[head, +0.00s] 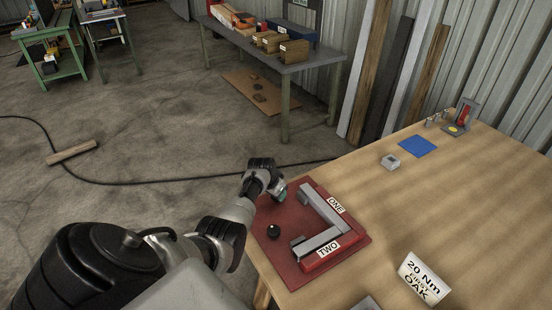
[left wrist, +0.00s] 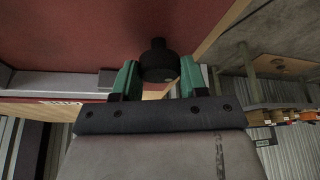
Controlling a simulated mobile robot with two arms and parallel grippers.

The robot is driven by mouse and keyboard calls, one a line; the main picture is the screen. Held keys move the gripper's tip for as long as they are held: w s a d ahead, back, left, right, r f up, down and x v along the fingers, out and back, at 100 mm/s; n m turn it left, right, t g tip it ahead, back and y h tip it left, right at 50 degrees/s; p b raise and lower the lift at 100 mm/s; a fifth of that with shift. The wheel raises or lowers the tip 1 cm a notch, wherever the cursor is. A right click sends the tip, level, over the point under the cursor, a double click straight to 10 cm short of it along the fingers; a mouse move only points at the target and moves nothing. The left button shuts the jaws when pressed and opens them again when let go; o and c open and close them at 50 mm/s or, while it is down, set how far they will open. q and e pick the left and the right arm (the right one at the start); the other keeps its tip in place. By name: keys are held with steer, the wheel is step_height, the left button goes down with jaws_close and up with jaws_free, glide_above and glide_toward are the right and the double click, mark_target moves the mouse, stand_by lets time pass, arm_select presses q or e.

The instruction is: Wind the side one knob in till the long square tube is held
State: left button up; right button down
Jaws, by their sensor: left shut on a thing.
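A dark red fixture plate (head: 275,262) lies on the near left corner of the wooden table. Grey square tubes form a corner on it, one along the ONE label (head: 336,205) and one along the TWO label (head: 328,248). The ONE-side tube (head: 325,211) reaches toward my left gripper (head: 277,191). In the left wrist view, my left gripper (left wrist: 158,80) is shut on a black knob (left wrist: 158,60), its green fingers on either side. In the head view the arm hides this knob. Another black knob (head: 273,231) stands free by side TWO. I cannot see any gap between clamp and tube.
A sign reading 20 Nm FIRST OAK (head: 425,279) stands at the near right. A small grey block (head: 390,161), a blue mat (head: 417,146) and a red-and-grey stand (head: 462,116) are farther back. The table's middle is clear. A cable (head: 170,180) crosses the floor.

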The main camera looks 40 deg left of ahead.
arm_select(q)
steer(key=shift+a+f+m+h+b, duration=0.15)
steer(key=shift+m+h+b, duration=0.3)
steer(key=shift+m, duration=0.55)
steer(key=m+h+b, duration=0.1)
steer(key=m+b, duration=0.1)
steer(key=shift+m, duration=0.3)
steer(key=m+g+h+b, duration=0.1)
steer(key=m+b, duration=0.3)
steer(key=m+g+b, duration=0.1)
steer(key=m+b, duration=0.2)
steer(key=b, duration=0.2)
steer(key=m+g+h+b, duration=0.1)
steer(key=m+b, duration=0.3)
steer(key=shift+w+a+f+m+g+h, duration=0.1)
steer(key=shift+w+m+g+h, duration=0.05)
steer(key=shift+m+g+h, duration=0.2)
steer(key=shift+r+m+g+b, duration=0.2)
steer(key=shift+m+g+b, duration=0.35)
steer(key=shift+m+b, duration=1.1)
steer(key=shift+r, duration=0.1)
steer(key=o, duration=0.9)
steer(key=shift+o, duration=0.2)
steer(key=b+v, duration=0.1)
steer(key=v, duration=0.9)
steer(key=shift+a+r+b, duration=0.2)
steer(key=shift+r+b, duration=0.1)
